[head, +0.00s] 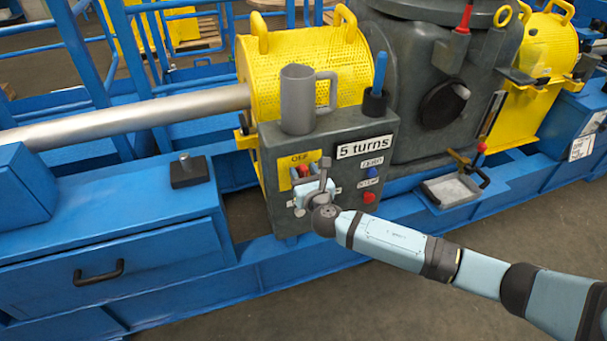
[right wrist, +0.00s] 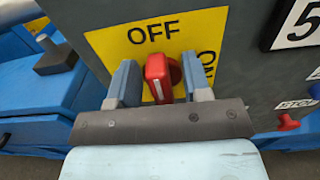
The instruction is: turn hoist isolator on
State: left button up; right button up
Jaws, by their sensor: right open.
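The isolator is a red rotary handle (right wrist: 157,72) on a yellow plate (right wrist: 110,48) marked OFF at the top and ON, turned sideways, at the right. The handle stands upright, in line with OFF. My right gripper (right wrist: 160,66) is open, with one finger on each side of the handle; a gap shows on both sides, so it is not gripped. In the head view my right gripper (head: 313,170) is in front of the yellow plate (head: 286,163) on the grey control box (head: 352,208) and hides part of it. My left gripper is not in view.
A grey mug (head: 297,95) and a cup with a blue stick (head: 375,103) stand on top.

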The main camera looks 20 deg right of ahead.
jog(key=shift+w, duration=0.1)
grip_shut()
